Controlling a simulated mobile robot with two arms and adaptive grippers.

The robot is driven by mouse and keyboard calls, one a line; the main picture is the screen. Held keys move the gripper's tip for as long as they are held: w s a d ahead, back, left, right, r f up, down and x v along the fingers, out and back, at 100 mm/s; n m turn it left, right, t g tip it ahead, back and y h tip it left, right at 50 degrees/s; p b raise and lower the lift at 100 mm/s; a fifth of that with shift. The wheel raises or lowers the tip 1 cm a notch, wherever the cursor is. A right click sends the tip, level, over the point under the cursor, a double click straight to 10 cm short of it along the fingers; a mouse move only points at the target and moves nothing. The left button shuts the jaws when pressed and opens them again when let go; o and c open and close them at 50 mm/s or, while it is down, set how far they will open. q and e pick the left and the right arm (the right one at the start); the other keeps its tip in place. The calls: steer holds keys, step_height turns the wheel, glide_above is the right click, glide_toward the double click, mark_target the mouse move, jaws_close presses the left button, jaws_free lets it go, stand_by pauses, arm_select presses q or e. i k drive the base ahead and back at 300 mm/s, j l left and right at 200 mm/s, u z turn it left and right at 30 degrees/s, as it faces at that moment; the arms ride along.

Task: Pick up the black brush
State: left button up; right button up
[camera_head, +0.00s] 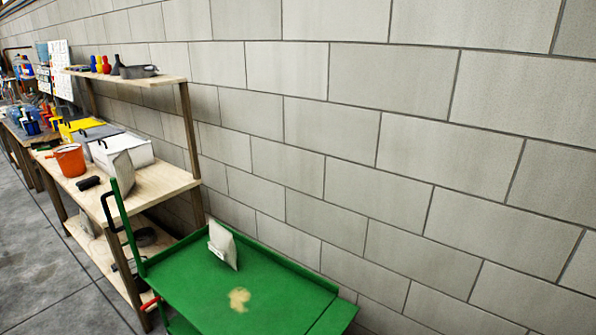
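A small dark object (88,183), which looks like the black brush, lies on the wooden workbench (150,186) near its front edge. It is just right of an orange bucket (70,160) and apart from it. Its bristles are too small to make out. Neither of my grippers shows in the head view.
A green cart (270,285) with a white bag-like item (222,245) on it stands right of the bench, against the block wall. A white box (122,150) is behind the dark object. A shelf (125,78) hangs above. Grey floor (40,265) in front is clear.

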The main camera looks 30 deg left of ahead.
mark_target(87, 184)
steer(key=u, duration=2.1)
